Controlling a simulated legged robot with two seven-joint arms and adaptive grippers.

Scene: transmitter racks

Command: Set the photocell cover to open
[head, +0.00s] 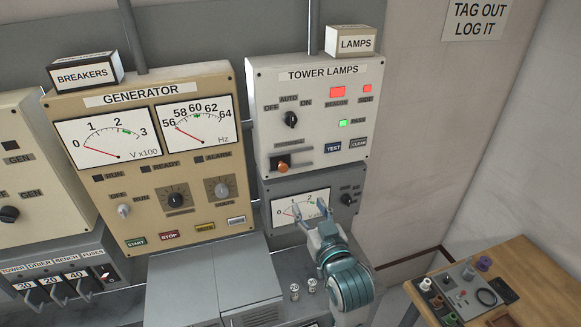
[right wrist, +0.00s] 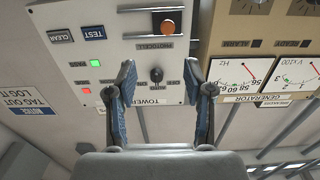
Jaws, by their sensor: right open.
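The photocell cover is on the tower lamps panel (head: 262,110). Its orange knob (head: 283,167) sits at the lower left of that panel, beside a dark slot and a grey strip. In the right wrist view, which is upside down, the orange knob (right wrist: 167,27) shows at the top against a black opening, near the PHOTOCELL label (right wrist: 153,46). My right gripper (head: 309,207) is open and empty, below the knob and in front of the lower meter. In the right wrist view its fingers (right wrist: 166,82) stand wide apart, with the knob beyond them, untouched. My left gripper is not in view.
The beacon selector (head: 291,120) and the TEST button (head: 333,147) are close to the cover. The generator panel (head: 150,150) stands to the left. A grey cabinet (head: 205,275) is below. A wooden bench (head: 500,270) with small items is at the lower right.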

